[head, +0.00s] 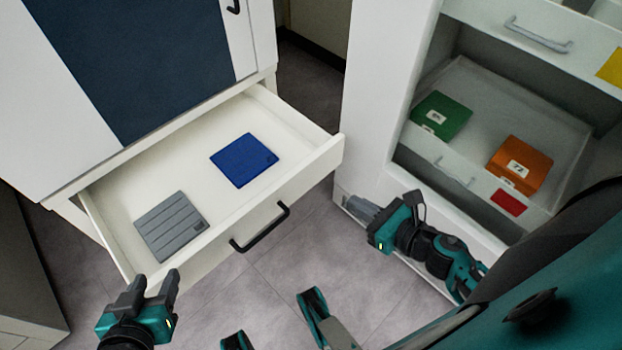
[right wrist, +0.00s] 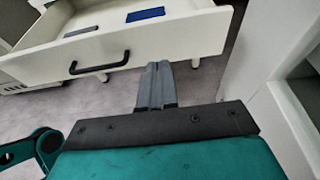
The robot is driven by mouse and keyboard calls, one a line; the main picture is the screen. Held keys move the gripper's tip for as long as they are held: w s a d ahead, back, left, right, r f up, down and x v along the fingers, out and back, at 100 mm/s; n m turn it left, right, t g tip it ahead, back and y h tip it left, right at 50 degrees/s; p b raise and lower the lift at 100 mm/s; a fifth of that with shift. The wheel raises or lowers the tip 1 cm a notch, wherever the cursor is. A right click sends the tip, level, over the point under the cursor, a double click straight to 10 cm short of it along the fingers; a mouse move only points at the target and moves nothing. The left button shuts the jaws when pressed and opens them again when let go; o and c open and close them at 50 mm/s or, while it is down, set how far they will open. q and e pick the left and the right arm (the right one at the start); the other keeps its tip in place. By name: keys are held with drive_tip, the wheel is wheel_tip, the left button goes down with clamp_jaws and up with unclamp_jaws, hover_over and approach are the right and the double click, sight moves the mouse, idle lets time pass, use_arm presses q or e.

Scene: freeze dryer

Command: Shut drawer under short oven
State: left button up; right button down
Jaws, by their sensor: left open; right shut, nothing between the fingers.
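The white drawer (head: 300,172) under the short oven (head: 130,70) is pulled out. A blue flat box (head: 244,160) and a grey ribbed box (head: 171,226) lie inside it. Its black handle (head: 261,229) is on the front panel; it also shows in the right wrist view (right wrist: 100,64). My left gripper (head: 151,283) is open and empty, close to the left end of the drawer front; I cannot tell whether it touches. My right gripper (head: 362,207) is shut and empty, to the right of the drawer front and apart from it. Its closed fingers also show in the right wrist view (right wrist: 156,84).
A white cabinet (head: 384,80) stands at the right, with a green box (head: 440,116) and an orange box (head: 519,163) in a clear-sided drawer. A grey unit (head: 25,270) stands at the far left. Grey floor (head: 285,275) is free before the drawer.

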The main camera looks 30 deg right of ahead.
sight(304, 170)
use_arm(q)
drive_tip(key=shift+s+d+f, duration=0.1)
use_arm(e)
drive_tip(key=x, duration=0.4)
drive_tip(key=r+x, duration=0.1)
drive_tip(key=x, duration=0.8)
drive_tip(key=shift+w+a+r, duration=0.1)
drive_tip(key=shift+w+r, duration=0.05)
drive_tip(key=shift+w, duration=0.2)
